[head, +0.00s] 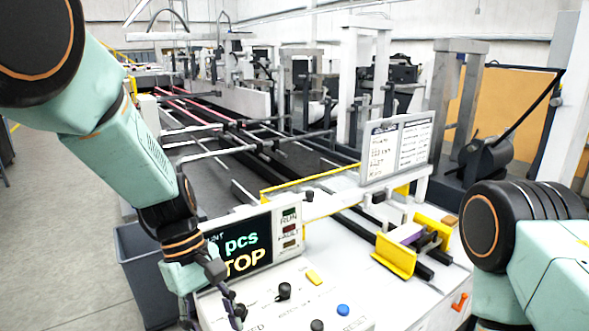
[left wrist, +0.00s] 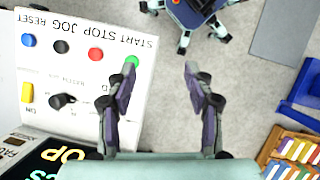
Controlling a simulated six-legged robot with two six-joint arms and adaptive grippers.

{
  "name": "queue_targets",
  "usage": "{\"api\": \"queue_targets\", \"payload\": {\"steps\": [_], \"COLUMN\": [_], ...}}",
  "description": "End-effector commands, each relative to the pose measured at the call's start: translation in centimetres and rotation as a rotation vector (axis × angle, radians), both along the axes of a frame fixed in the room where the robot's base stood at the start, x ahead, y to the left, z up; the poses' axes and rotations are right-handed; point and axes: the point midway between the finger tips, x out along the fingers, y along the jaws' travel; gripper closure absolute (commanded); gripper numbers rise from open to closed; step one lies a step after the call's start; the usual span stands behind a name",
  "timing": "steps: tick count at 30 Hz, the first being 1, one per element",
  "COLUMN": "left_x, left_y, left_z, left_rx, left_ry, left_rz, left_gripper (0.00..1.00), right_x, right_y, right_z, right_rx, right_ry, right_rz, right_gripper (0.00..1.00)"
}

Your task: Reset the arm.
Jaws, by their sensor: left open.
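My left gripper (head: 213,308) hangs in front of the control panel's left edge in the head view. In the left wrist view its two fingers (left wrist: 160,67) are spread apart with nothing between them. The left finger overlaps the panel (left wrist: 85,100) near the green START button (left wrist: 131,61); contact cannot be told. The right finger is over the floor. My left arm (head: 125,130) reaches down from the upper left. My right arm (head: 545,260) is folded at the lower right, and its gripper is not visible.
The panel carries a blue button (head: 343,310), a yellow button (head: 314,277), a black knob (head: 284,291) and a screen (head: 240,247) reading STOP. A grey bin (head: 128,240) stands left of it. A blue bin (left wrist: 302,85) and a rack (left wrist: 272,147) of coloured items stand on the floor.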

Motion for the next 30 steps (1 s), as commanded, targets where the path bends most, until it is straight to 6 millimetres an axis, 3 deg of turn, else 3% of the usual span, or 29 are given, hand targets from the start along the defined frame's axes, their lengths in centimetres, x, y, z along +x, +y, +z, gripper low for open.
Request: {"api": "queue_targets", "payload": {"steps": [3,8,17,23,26,30], "left_x": [0.1,2.7,5.1,4.5,3.0,-0.7], "left_y": [0.0,1.0,4.2,7.5,8.9,10.3], "left_z": [0.0,-0.9,-3.4,-9.7,-14.0,-20.9], "left_rx": [-0.002,0.034,0.151,0.267,0.315,0.353], "left_ry": [0.000,-0.135,-0.354,-0.499,-0.555,-0.605], "left_rz": [-0.003,-0.059,-0.176,-0.334,-0.431,-0.575], "left_gripper": [0.47,0.47,0.47,0.47,0.47,0.47], "right_x": [0.0,0.0,0.0,0.0,0.0,0.0], "right_y": [0.0,0.0,0.0,0.0,0.0,0.0], "right_z": [0.0,0.0,-0.1,-2.2,-3.8,-6.8], "right_rx": [0.000,0.000,0.000,0.000,0.000,0.000], "right_ry": [0.000,0.000,0.000,0.000,0.000,0.000], "right_rz": [0.000,0.000,0.000,0.000,0.000,0.000], "right_gripper": [0.60,0.60,0.60,0.60,0.60,0.60]}}
